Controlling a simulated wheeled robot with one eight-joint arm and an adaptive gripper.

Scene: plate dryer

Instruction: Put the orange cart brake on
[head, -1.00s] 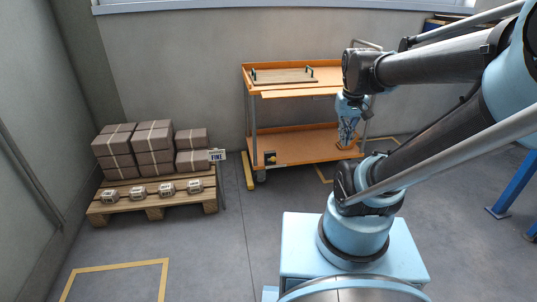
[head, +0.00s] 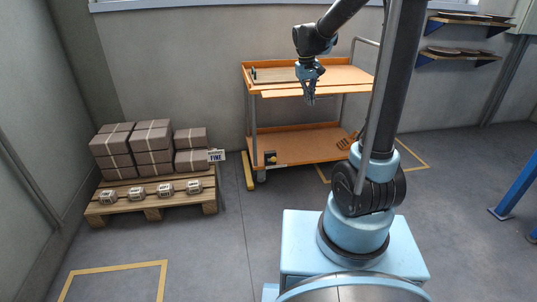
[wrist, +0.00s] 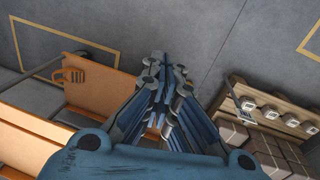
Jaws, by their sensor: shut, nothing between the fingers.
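The orange cart (head: 300,147) stands against the back wall, with a top tray and a lower shelf. A small black block with a yellow part (head: 270,158) sits at the lower shelf's front left corner, above a caster (head: 261,176); it may be the brake, but its setting is too small to tell. My gripper (head: 310,103) points down in front of the top tray, apart from the black block, which lies lower and to its left. In the wrist view my gripper (wrist: 166,62) is shut and empty, and the cart's orange shelf (wrist: 110,78) lies to its left.
A pallet (head: 150,208) with brown boxes (head: 154,140) and several small blocks stands left of the cart, with a sign (head: 216,155) beside it. A brown slotted piece (head: 346,142) lies on the lower shelf. The floor in front of the cart is clear.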

